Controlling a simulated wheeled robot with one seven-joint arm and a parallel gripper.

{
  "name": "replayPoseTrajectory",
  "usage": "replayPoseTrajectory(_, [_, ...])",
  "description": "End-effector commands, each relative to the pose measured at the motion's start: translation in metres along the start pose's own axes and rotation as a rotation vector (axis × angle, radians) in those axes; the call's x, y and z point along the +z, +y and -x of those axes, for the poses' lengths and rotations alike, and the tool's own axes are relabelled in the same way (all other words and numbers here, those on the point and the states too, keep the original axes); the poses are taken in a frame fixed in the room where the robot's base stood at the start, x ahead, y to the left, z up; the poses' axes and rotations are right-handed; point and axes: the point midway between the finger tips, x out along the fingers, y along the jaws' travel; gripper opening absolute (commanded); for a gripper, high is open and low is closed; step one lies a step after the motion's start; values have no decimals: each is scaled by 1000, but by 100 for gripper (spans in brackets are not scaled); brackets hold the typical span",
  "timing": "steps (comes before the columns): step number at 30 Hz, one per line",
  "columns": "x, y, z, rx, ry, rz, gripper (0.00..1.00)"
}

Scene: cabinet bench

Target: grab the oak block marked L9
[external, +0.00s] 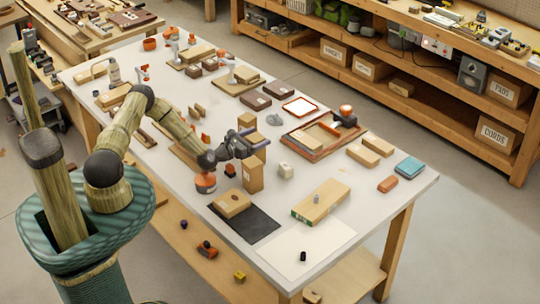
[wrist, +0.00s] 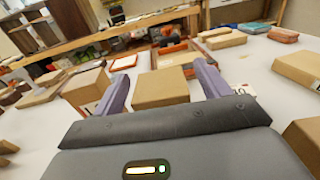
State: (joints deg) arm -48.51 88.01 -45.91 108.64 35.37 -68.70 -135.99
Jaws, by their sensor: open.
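My gripper (external: 252,142) is open, low over the middle of the bench. In the wrist view, its two purple fingers (wrist: 160,72) stand apart, with a plain tan wooden block (wrist: 160,86) showing between them. I cannot tell whether they touch it. Another tan block (wrist: 88,84) stands just left of the left finger. In the external view, a tall upright tan block (external: 253,174) stands just in front of my gripper, and a smaller one (external: 247,120) stands behind it. No L9 mark is readable on any block.
A small white object (external: 285,171) is right of the tall block. An orange-rimmed tray (external: 310,147) lies beyond. A long block (external: 320,202) and a block (external: 231,204) on a black mat (external: 252,228) are nearer. The white sheet (external: 306,245) is mostly clear.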

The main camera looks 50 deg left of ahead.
Motion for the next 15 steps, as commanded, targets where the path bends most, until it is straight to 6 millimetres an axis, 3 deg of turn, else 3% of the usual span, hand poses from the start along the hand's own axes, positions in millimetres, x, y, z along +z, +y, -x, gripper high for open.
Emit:
replayPoseTrajectory(8, [0,0,0,0,0,0,75])
replayPoseTrajectory(15, [0,0,0,0,0,0,28])
